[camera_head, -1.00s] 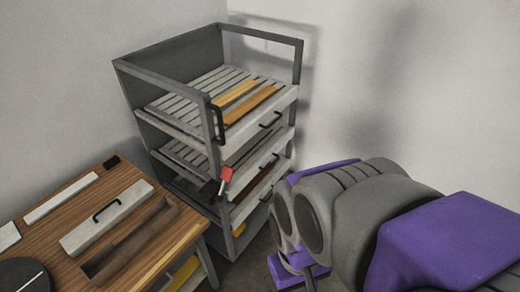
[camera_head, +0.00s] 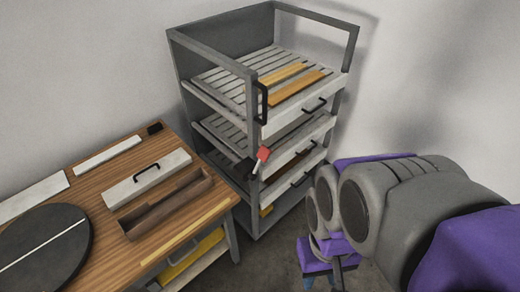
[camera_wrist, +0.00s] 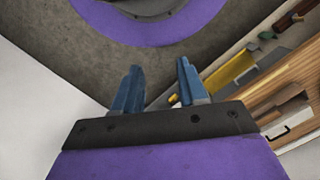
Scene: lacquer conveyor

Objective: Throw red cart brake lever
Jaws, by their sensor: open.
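The cart (camera_head: 254,122) is a grey rack with several slatted shelves, standing against the wall at the upper middle of the head view. Its red brake lever (camera_head: 263,154) shows on the front corner post, a red tip on a light stem with a dark base. My gripper shows in the wrist view (camera_wrist: 155,88), two blue fingers apart with nothing between them. It points down toward the floor, beside the wooden table. In the head view my arm is at the right, and the fingertips are barely visible low in the picture. The gripper is apart from the lever.
A wooden table (camera_head: 120,163) stands left of the cart, with a dark round disc (camera_head: 45,258), a white handled block (camera_head: 148,178) and a brown trough (camera_head: 165,208) on it. Yellow boards (camera_head: 290,85) lie on the cart's top shelf. Grey floor is clear in front of the cart.

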